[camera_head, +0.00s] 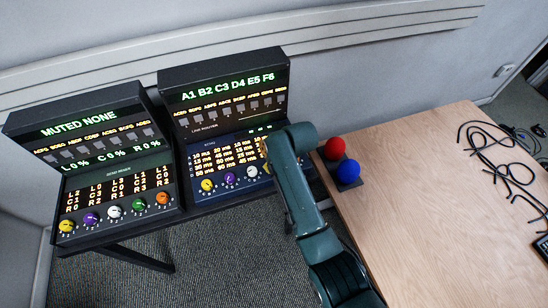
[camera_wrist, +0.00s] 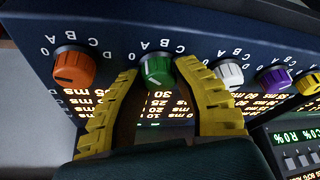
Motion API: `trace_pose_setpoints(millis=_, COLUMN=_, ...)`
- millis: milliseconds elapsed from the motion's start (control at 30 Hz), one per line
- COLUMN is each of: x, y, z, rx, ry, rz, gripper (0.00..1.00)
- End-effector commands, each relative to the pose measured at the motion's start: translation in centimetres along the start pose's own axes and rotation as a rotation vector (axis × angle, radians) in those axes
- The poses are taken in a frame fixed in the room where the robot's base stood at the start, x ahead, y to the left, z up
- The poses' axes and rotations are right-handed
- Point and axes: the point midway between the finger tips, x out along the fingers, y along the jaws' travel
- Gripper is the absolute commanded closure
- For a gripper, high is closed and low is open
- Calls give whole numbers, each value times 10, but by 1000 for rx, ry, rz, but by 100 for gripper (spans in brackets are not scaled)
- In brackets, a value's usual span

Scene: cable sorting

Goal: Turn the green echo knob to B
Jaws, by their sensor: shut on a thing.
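The green echo knob (camera_wrist: 155,69) sits on a dark panel in the wrist view, with the letters A to D and a 0 printed around it. My gripper (camera_wrist: 158,70) has its yellow fingers on both sides of this knob, shut on it. Which mark the knob points to is not clear.
In the wrist view an orange knob (camera_wrist: 74,67) is left of the green one; white (camera_wrist: 228,74) and purple (camera_wrist: 274,79) knobs are right. The left-hand unit (camera_head: 112,182) has its own green knob (camera_head: 138,205).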

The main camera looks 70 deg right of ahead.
Motion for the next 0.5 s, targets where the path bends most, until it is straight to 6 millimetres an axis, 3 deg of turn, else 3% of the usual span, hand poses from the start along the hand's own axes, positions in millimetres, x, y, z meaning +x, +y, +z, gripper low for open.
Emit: trace_pose_setpoints(millis=500, x=2, y=-2, z=3, rx=448, ry=-10, rz=185, gripper=100)
